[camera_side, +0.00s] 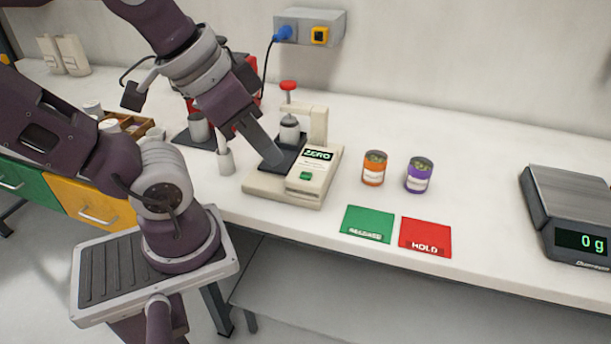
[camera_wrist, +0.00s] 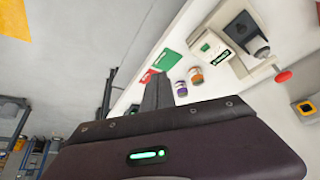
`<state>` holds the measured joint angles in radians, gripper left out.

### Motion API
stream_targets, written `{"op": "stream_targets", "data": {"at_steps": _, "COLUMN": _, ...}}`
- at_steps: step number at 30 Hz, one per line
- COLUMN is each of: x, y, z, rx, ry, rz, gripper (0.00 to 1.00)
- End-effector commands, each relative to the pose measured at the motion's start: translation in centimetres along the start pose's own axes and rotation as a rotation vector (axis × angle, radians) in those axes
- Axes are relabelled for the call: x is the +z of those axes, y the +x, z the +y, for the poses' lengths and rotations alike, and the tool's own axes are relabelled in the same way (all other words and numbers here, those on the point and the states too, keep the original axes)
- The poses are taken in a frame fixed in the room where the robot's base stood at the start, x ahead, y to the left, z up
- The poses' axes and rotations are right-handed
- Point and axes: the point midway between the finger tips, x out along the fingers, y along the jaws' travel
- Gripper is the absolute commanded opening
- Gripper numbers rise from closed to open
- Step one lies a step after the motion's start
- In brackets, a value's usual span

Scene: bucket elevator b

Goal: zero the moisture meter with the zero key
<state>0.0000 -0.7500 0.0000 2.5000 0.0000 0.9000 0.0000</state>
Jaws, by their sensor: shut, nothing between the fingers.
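The moisture meter (camera_side: 262,186) is a cream bench unit with a dark plate, a post with a red-topped knob (camera_side: 289,86) and a metal cup (camera_side: 289,129). Its dark display (camera_side: 318,155) reads ZERO in green. A small green key (camera_side: 306,176) is on the panel below the display. My gripper (camera_side: 276,161) is shut and empty, pointing down. In the side view its tip overlaps the meter's plate, left of the key; I cannot tell whether it touches. In the wrist view my gripper's fingers (camera_wrist: 157,92) show apart from the meter (camera_wrist: 238,66), which lies up and right.
An orange can (camera_side: 374,168) and a purple can (camera_side: 419,175) stand right of the meter. Green (camera_side: 368,223) and red HOLD (camera_side: 426,236) cards lie in front. A scale (camera_side: 572,200) reading 0 g is far right. A small cup (camera_side: 226,161) stands left of the meter.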

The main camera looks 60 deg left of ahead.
Motion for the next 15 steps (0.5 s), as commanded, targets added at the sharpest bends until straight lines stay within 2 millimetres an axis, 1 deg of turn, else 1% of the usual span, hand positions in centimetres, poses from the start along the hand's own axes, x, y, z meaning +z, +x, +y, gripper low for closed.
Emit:
{"op": "stream_targets", "data": {"at_steps": 12, "x": -0.02, "y": 0.0, "z": -0.02, "rx": -0.001, "ry": 0.0, "rz": 0.0, "gripper": 0.0}}
{"op": "stream_targets", "data": {"at_steps": 14, "x": -0.28, "y": 0.09, "z": -0.3, "rx": -0.01, "ry": 0.002, "rz": 0.006, "gripper": 0.0}}
{"op": "stream_targets", "data": {"at_steps": 15, "x": -0.74, "y": 0.22, "z": -0.75, "rx": -0.026, "ry": 0.005, "rz": 0.018, "gripper": 0.0}}
